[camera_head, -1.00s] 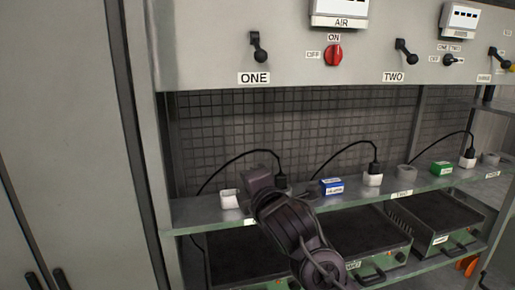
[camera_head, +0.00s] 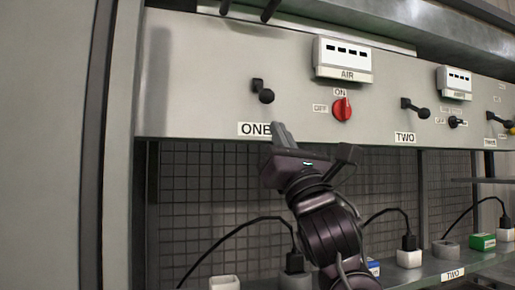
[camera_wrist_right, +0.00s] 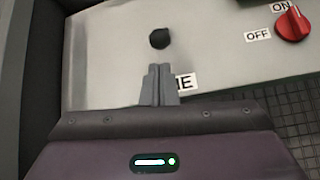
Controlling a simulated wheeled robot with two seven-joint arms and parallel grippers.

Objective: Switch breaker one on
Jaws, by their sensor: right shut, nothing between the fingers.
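Breaker one is a black lever switch (camera_head: 263,92) on the grey panel, above the label ONE (camera_head: 254,129). Its knob end points down and to the right. In the right wrist view the black knob (camera_wrist_right: 160,39) shows just beyond my fingertips. My right gripper (camera_head: 281,135) is shut and empty, just below the lever, and covers part of the label. In the right wrist view its fingers (camera_wrist_right: 158,72) are together, apart in the picture from the knob. My left gripper is not in view.
A red knob (camera_head: 342,109) marked ON and OFF sits right of the lever, under the AIR meter (camera_head: 343,58). Lever TWO (camera_head: 414,108) is further right. Below the panel, a shelf holds plugs and cables (camera_head: 408,248). The panel left of the lever is clear.

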